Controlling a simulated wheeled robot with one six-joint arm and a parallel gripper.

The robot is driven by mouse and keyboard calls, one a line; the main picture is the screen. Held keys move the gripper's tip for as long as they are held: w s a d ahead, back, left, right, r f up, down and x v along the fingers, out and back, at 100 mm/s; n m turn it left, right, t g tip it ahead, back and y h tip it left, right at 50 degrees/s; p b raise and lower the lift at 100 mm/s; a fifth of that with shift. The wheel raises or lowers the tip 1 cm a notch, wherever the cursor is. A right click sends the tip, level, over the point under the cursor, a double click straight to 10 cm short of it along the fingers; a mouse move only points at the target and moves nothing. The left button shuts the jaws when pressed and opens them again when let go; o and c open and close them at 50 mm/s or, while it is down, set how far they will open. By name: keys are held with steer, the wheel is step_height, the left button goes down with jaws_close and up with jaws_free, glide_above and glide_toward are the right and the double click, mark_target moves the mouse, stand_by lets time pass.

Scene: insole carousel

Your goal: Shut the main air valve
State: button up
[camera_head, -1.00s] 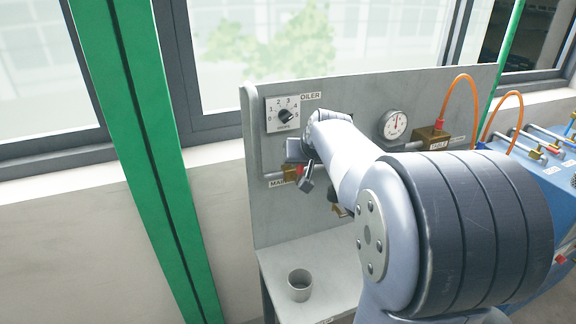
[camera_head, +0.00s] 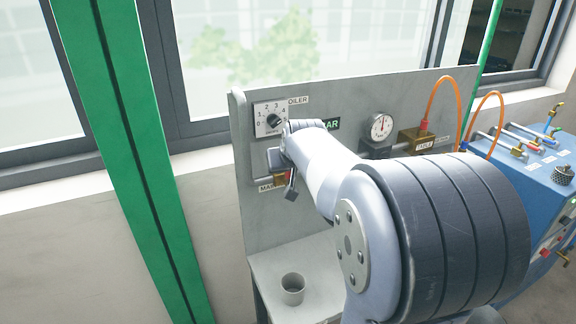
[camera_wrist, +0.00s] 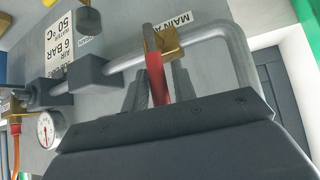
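The main air valve (camera_wrist: 166,42) is a brass body on a grey pipe in the wrist view, beside a label reading "MAIN A". Its red lever (camera_wrist: 157,80) points down toward my gripper (camera_wrist: 160,90). The two dark fingers stand on either side of the lever, with gaps visible, so my gripper looks open around it.
The grey panel (camera_head: 250,215) carries an oiler dial (camera_head: 270,119), a pressure gauge (camera_head: 381,127) and a brass table valve (camera_head: 424,140) with an orange hose. A grey cup (camera_head: 292,289) stands on the shelf below. A blue machine (camera_head: 530,185) stands to the right.

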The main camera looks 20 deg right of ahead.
steer(key=shift+o, duration=1.1)
steer(key=shift+r, duration=0.1)
steer(key=b+v, duration=0.1)
steer(key=v, duration=0.9)
steer(key=shift+s+r+b, duration=0.2)
steer(key=shift+s+b, duration=0.05)
steer(key=shift+b, duration=0.05)
steer(key=shift+a, duration=0.1)
steer(key=p+x, duration=0.1)
steer(key=x, duration=0.9)
steer(key=shift+w+d+f+p, duration=0.2)
steer(key=shift+w+f+p, duration=0.05)
steer(key=shift+w+p, duration=0.1)
steer(key=shift+s, duration=0.1)
